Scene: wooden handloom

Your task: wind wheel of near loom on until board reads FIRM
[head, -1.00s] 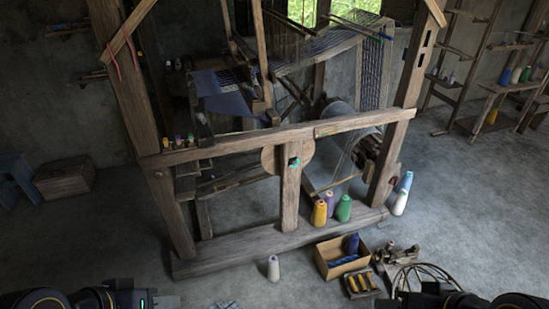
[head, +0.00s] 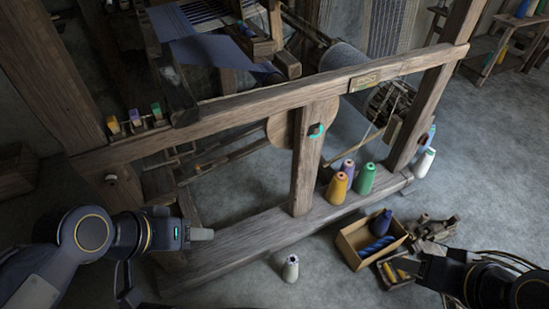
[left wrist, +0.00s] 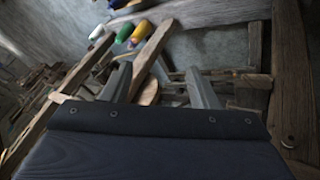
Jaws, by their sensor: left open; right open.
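The near loom's wheel (head: 281,128) is a round wooden disc, partly hidden behind an upright post (head: 302,170). A teal-marked handle (head: 317,131) sits at the post. A small board (head: 364,80) is fixed on the top rail; its lettering is too small to read. My left gripper (head: 203,235) is open and empty, in front of the loom's lower left, well apart from the handle. In the left wrist view its two fingers (left wrist: 158,85) stand apart. My right gripper (head: 422,268) is open, low at the right, near the box, away from the wheel.
Several thread cones (head: 338,188) stand on the loom's base beam (head: 240,245). A white cone (head: 291,268) stands on the floor before it. A cardboard box (head: 350,245) holds blue yarn. Small spools (head: 135,117) line the left rail.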

